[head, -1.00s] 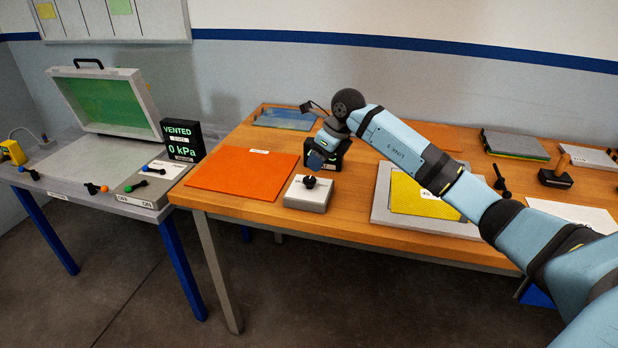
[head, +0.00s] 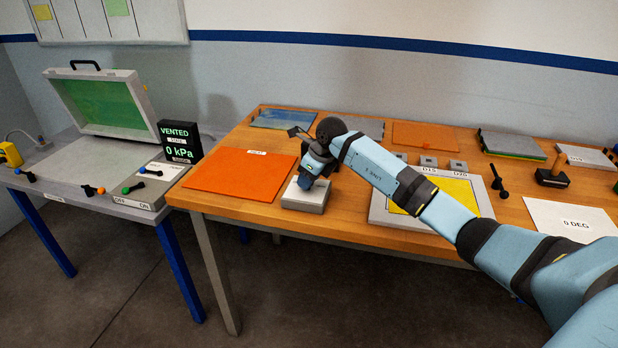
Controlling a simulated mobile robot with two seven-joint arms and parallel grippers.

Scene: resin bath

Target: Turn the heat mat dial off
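The heat mat (head: 240,176) is a flat orange sheet on the wooden table, with a small white label at its back edge. The dial's grey box (head: 305,197) stands just right of the mat, near the table's front edge. The black dial knob on top of the box is now hidden behind my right gripper (head: 306,183). That gripper points down right at the top of the box. I cannot tell whether its fingers are open or shut, or whether they touch the knob. My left gripper is not in view.
A grey plate with a yellow sheet (head: 460,192) lies to the right under my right arm. Behind are an orange sheet (head: 425,136) and small grey blocks. A white 0 DEG sheet (head: 570,222) lies at right. The left table holds an open green-lidded case (head: 105,105) and a VENTED display (head: 180,141).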

